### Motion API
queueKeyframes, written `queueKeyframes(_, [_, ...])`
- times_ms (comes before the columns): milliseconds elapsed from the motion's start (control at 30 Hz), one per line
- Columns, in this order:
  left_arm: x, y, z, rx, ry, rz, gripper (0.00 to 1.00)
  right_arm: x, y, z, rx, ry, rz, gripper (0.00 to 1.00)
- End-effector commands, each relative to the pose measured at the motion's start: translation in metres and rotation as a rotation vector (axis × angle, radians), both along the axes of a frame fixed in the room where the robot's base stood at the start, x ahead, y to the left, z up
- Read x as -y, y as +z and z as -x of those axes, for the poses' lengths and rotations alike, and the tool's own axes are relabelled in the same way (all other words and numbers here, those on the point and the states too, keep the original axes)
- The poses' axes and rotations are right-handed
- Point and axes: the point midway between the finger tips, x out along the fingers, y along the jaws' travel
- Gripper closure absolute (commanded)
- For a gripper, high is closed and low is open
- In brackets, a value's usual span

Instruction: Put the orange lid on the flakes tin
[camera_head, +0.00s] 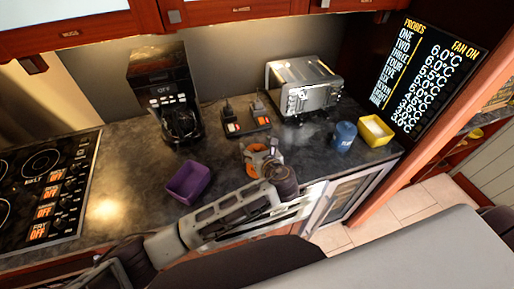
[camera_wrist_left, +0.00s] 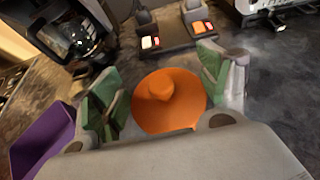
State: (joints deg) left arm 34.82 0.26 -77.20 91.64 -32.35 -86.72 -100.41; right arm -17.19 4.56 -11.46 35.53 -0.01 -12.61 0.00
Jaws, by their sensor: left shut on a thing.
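The orange lid (camera_wrist_left: 168,100) is round with a knob on top. My left gripper (camera_head: 262,158) is shut on it, with green finger pads at either side in the left wrist view. In the head view the lid (camera_head: 257,149) is partly hidden by the gripper, above the counter's front part. A blue tin (camera_head: 345,137) with pale lettering stands upright on the counter, to the right of the gripper and apart from it. It looks like the flakes tin, but the lettering is too small to read surely. My right gripper is not in view.
A yellow box (camera_head: 376,131) stands close to the right of the blue tin. A toaster (camera_head: 304,88), a device with orange switches (camera_head: 246,119) and a coffee maker (camera_head: 165,93) line the back. A purple box (camera_head: 188,181) stands left of the gripper. Counter between gripper and tin looks clear.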

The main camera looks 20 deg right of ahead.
Motion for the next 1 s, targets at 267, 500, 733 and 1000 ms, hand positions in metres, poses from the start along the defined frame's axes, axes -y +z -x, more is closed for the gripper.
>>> queueKeyframes(267, [-0.0001, -0.0017, 0.0, 0.0, 0.0, 0.0, 0.48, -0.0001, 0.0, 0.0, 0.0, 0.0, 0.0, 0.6])
queueKeyframes(500, [0.0, -0.003, -0.0001, 0.0, 0.0, 0.0, 0.48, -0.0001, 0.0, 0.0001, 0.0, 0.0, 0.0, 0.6])
queueKeyframes(733, [0.0, -0.003, -0.0001, 0.0, 0.0, 0.0, 0.48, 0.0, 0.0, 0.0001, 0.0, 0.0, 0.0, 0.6])
queueKeyframes(1000, [0.0, -0.0029, -0.0001, 0.0, 0.0, 0.0, 0.0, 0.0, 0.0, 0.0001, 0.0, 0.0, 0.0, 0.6])
